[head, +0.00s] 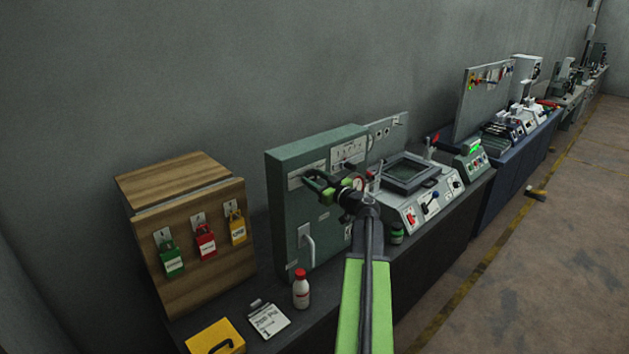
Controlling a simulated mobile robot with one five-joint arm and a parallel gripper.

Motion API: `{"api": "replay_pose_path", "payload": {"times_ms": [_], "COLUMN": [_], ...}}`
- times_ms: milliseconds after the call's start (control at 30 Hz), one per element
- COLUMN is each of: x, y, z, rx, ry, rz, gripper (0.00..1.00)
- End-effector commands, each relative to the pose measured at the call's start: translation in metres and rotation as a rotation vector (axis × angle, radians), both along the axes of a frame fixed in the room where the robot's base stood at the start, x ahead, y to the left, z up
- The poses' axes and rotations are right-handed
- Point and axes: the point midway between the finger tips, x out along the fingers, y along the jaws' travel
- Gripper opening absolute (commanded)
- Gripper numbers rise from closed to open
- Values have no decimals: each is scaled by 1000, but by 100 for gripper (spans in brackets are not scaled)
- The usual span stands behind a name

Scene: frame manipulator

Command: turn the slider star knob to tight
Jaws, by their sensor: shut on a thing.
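My gripper (321,187) is at the front of the tall green cabinet (312,157), near its upper part, at the end of my green and black arm. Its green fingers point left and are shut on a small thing. That thing is largely hidden by the fingers and too small to make out. I cannot pick out the slider star knob or its tight marking from here. A round dial with a red edge (358,183) shows just right of the gripper.
A grey machine with a square frame (411,157) stands right of the cabinet. A wooden box with padlocks (190,275), a white bottle (301,291), a tag (268,320) and a yellow case (214,336) are at left. The floor at right (560,280) is mostly clear.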

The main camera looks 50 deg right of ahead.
Motion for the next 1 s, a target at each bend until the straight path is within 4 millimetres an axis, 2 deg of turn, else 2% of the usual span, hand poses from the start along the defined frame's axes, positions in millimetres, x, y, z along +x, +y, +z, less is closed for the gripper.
{"api": "replay_pose_path", "payload": {"times_ms": [33, 100, 133, 167, 467, 667, 1000], "x": [-1, -2, -8, -5, -1, -1, -1], "y": [0, -1, 12, 6, -1, -3, -5], "z": [0, 0, 0, 0, 1, 2, 3], "rx": [0, 0, 0, 0, 62, 193, 508], "ry": [0, 0, 0, 0, -5, -15, -39], "rz": [1, 0, -5, -4, 2, -1, -1], "gripper": [16, 7, 6, 5, 5, 5, 5]}}
